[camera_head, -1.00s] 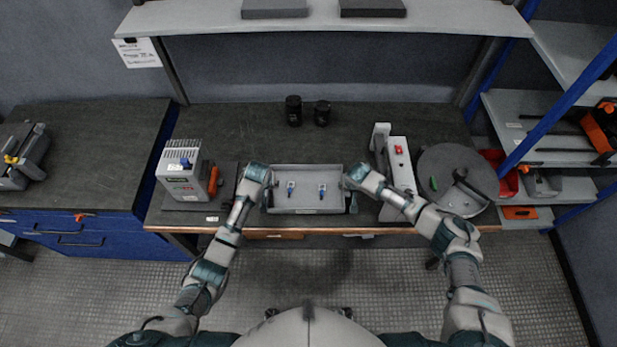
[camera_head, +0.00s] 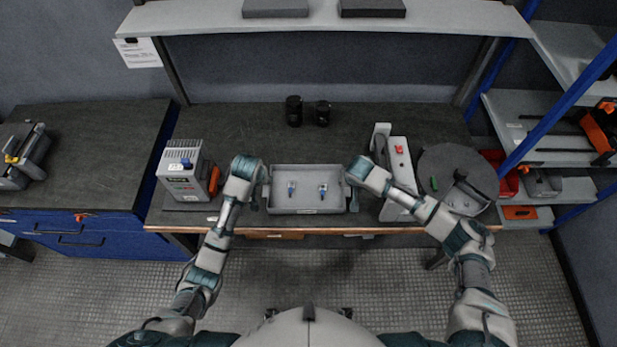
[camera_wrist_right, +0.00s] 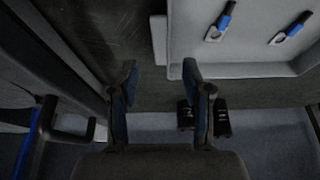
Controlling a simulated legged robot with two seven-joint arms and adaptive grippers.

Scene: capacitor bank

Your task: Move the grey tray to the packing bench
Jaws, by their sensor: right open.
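The grey tray (camera_head: 305,210) sits on the dark middle workbench (camera_head: 240,130) near its front edge, with two small blue-and-metal lugs (camera_head: 291,188) (camera_head: 322,190) inside. My left gripper (camera_head: 260,197) is beside the tray's left end; its fingers are too small to judge. My right gripper (camera_head: 352,198) is beside the tray's right end. In the right wrist view, the right gripper (camera_wrist_right: 160,80) has its fingers apart with nothing between them, and the tray (camera_wrist_right: 240,70) with the lugs fills the upper right. Which surface is the packing bench cannot be told.
A grey boxed device (camera_head: 182,172) stands left of the tray. A grey unit with a red switch (camera_head: 399,150) and a round dark plate (camera_head: 450,165) are at right. Two black cylinders (camera_head: 294,110) stand behind. Another dark-topped bench (camera_head: 100,140) with blue drawers is at left.

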